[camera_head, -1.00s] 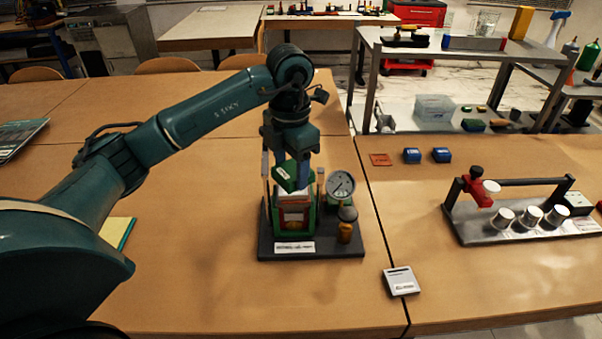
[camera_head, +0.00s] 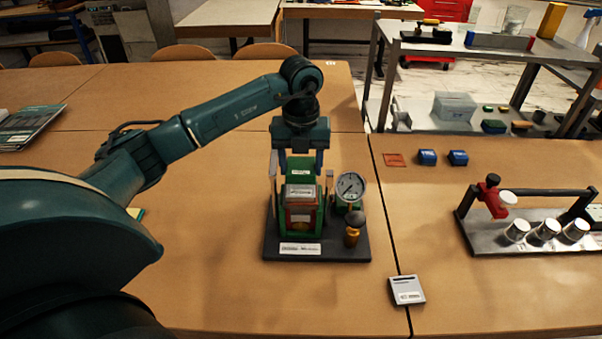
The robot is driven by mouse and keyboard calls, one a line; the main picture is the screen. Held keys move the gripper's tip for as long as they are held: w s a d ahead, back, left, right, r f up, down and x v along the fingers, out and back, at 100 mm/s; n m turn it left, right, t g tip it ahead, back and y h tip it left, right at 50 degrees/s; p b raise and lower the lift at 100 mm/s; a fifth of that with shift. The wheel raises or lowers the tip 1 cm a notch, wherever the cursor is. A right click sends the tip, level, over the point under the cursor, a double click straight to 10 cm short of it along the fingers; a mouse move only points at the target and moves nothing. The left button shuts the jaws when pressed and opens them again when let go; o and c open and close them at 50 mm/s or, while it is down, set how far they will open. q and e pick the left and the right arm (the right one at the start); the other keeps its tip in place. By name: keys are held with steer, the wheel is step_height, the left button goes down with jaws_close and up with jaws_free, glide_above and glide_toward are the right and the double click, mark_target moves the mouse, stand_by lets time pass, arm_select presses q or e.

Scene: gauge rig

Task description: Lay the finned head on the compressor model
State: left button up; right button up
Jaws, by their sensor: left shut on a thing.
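The compressor model (camera_head: 302,217) stands on a dark base plate (camera_head: 350,250) in the middle of the table. It has a green body with a red-framed window and a grey labelled block on top. My left gripper (camera_head: 300,168) points down just above and behind that grey block. It is shut on a green piece (camera_head: 301,163), which looks like the finned head. My right gripper is not in view.
A round gauge (camera_head: 350,187) and a brass part with a dark knob (camera_head: 354,230) stand on the right of the plate. Upright posts flank the model. A small grey box (camera_head: 406,290) lies in front. A metal rig (camera_head: 535,235) stands at right.

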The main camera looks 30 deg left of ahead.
mark_target(301, 167)
arm_select(q)
step_height(301, 167, down, 2)
steer(key=shift+s+f, duration=0.1)
steer(key=shift+f, duration=0.5)
steer(key=shift+f, duration=0.2)
steer(key=o, duration=0.8)
